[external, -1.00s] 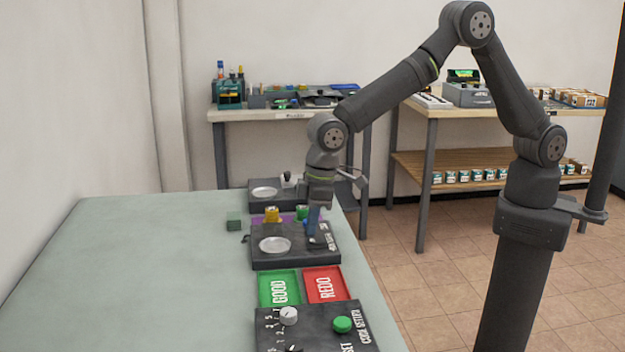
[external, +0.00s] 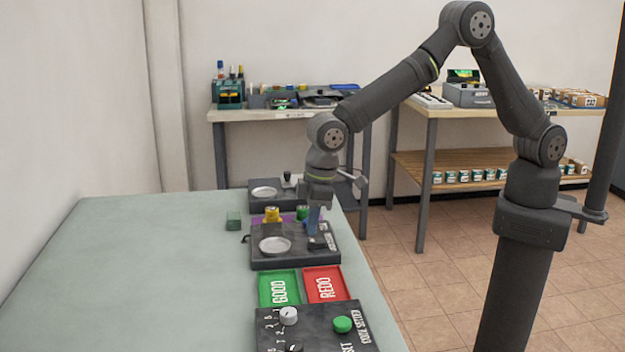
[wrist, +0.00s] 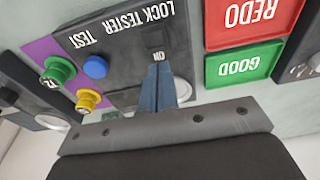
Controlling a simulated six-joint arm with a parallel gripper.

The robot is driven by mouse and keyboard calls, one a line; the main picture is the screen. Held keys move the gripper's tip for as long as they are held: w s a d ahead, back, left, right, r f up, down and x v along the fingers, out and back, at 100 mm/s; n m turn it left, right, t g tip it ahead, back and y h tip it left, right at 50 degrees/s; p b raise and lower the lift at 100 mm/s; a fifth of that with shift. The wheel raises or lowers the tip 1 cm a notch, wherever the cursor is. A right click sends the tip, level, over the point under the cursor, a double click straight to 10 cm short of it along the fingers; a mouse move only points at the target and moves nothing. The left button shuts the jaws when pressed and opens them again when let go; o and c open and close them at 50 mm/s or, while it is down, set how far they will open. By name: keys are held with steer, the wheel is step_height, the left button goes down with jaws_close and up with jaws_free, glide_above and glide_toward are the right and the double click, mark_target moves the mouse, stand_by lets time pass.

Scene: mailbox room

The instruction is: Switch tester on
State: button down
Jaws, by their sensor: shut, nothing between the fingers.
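The lock tester (external: 296,262) is a dark box on the table with a round metal dish (external: 275,245). In the wrist view its panel (wrist: 125,58) reads "LOCK TESTER", with a blue button (wrist: 95,67) beside "TEST" and a dark switch (wrist: 156,40) by the "ON" label. My gripper (wrist: 161,84) points down at the panel, its blue-grey fingers shut and empty, tips close to the "ON" label. I cannot tell whether the tips touch the switch, nor the switch's position.
Green GOOD (external: 279,289) and red REDO (external: 324,285) trays lie in front of the tester, then the code setter box (external: 315,325). Yellow (external: 271,215) and green (external: 303,213) pieces stand behind it on a purple mat.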

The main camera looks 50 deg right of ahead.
mark_target(312, 240)
steer(key=shift+f, duration=1.05)
stand_by(0.5)
steer(key=shift+r, duration=3.55)
step_height(312, 240, down, 7)
steer(key=shift+f, duration=0.1)
steer(key=shift+r, duration=0.2)
